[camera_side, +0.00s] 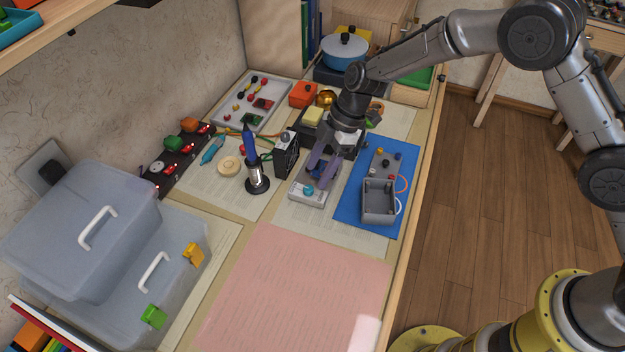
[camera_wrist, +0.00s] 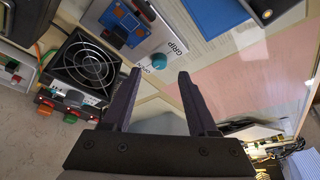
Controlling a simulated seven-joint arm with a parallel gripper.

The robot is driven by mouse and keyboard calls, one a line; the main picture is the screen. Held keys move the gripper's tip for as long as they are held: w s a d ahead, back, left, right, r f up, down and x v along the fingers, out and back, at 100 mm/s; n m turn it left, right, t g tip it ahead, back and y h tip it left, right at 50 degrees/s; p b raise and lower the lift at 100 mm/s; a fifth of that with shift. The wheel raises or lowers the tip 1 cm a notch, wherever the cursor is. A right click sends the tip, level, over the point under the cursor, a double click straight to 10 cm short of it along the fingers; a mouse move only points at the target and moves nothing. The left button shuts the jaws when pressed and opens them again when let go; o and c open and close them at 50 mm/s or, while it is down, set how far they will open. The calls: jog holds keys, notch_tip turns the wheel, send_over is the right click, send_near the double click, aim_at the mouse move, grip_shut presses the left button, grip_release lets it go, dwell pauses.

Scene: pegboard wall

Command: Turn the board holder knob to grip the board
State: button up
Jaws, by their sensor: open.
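The board holder (camera_side: 305,198) is a light grey plate on the paper at the middle of the bench. In the wrist view the holder (camera_wrist: 160,30) carries the printed word GRIP. Its teal knob (camera_wrist: 159,61) shows just ahead of my fingertips, between them in the picture; the knob (camera_side: 309,190) also shows in the side view. A dark blue part with red and grey pieces (camera_wrist: 122,20), perhaps the board, sits on the holder. My gripper (camera_wrist: 159,75) is open and empty. In the side view my gripper (camera_side: 320,176) hangs over the holder, partly hiding it. Contact with the knob cannot be told.
A black fan (camera_side: 286,156) and an upright soldering iron in its stand (camera_side: 257,180) are left of the holder. A grey open box (camera_side: 379,217) is on the blue mat (camera_side: 350,208) to the right. The pink sheet (camera_side: 300,290) in front is clear.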

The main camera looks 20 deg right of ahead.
aim_at(309, 187)
jog(key=shift+x, duration=2.15)
grip_shut()
